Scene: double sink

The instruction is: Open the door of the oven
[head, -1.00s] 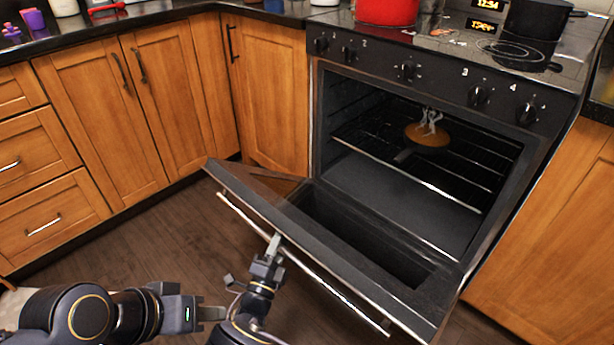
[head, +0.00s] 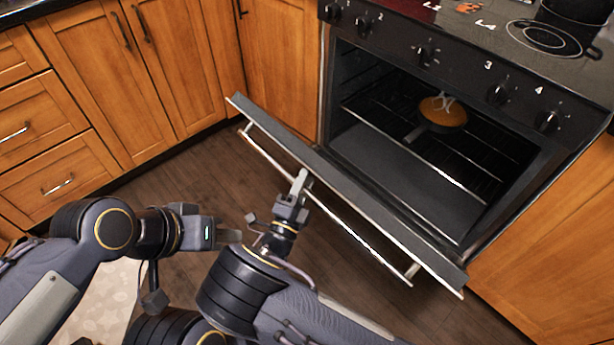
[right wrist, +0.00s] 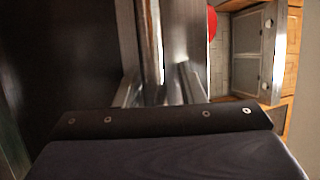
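The oven (head: 425,55) stands at the right in the head view. Its door (head: 350,195) is hinged down partway, tilted outward, leaving the cavity visible. A metal bar handle (head: 345,228) runs along the door's outer side. My right gripper (head: 302,182) is at the left part of this handle, by the door's upper edge. In the right wrist view its two fingers (right wrist: 160,90) stand apart, with upright metal strips between and beyond them. Whether they touch the handle is unclear. My left gripper (head: 228,237) is away from the door, at its left; its finger gap is hidden.
A pan with orange-brown contents (head: 443,112) sits on the oven rack (head: 460,175). Wooden cabinets (head: 110,70) stand left of the oven, another (head: 555,235) to its right. Wooden floor (head: 185,185) is clear between the door and the left cabinets.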

